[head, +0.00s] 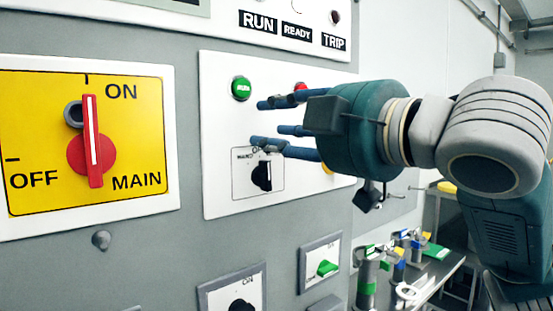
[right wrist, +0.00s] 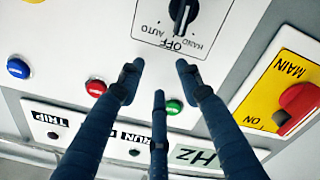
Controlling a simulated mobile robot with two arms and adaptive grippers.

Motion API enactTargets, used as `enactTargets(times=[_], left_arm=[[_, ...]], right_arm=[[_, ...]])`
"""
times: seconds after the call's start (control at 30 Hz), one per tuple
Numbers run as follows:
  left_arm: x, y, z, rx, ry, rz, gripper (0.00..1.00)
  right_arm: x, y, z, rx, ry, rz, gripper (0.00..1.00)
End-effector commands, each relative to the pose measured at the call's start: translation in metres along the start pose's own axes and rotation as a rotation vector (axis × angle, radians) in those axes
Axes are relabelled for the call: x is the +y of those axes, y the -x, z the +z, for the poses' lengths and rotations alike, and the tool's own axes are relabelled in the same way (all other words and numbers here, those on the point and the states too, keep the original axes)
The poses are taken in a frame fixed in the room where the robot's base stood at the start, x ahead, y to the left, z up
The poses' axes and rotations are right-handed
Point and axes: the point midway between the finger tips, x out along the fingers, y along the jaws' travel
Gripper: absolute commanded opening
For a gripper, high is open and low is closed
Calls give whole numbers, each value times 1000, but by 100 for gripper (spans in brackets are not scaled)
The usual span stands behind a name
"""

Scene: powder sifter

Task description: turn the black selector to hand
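The black selector (head: 262,177) sits on a small label plate marked HAND, OFF and AUTO, low on the white panel (head: 225,120). In the right wrist view, which looks upside down, the selector (right wrist: 183,14) is at the top edge, partly cut off. Its white mark appears to point at OFF. My right gripper (head: 262,123) has its blue fingers spread, open and empty, in front of the panel. In the head view its lower fingers are just above the selector. In the wrist view the fingertips (right wrist: 158,66) are apart from it. My left gripper is not in view.
A red MAIN switch (head: 91,140) on a yellow plate is at the left. A green button (head: 241,88) and a red button (head: 300,87) are above the selector. Another black knob (head: 240,305) and a green switch (head: 327,268) are below. A cluttered bench (head: 440,270) stands at right.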

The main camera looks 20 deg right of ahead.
Motion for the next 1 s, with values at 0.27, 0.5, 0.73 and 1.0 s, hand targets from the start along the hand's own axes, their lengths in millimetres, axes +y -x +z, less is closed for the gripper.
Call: enactTargets(times=[0.27, 0.5, 0.73, 1.0], left_arm=[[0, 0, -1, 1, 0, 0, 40], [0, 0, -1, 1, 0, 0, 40], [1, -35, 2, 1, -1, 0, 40], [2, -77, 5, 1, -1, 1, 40]], right_arm=[[16, 0, -16, 0, 0, -1, 35], [16, 0, -16, -1, 0, -1, 35], [-12, 36, 11, 9, -242, -6, 35], [-54, 100, 54, 3, -710, -3, 35]])
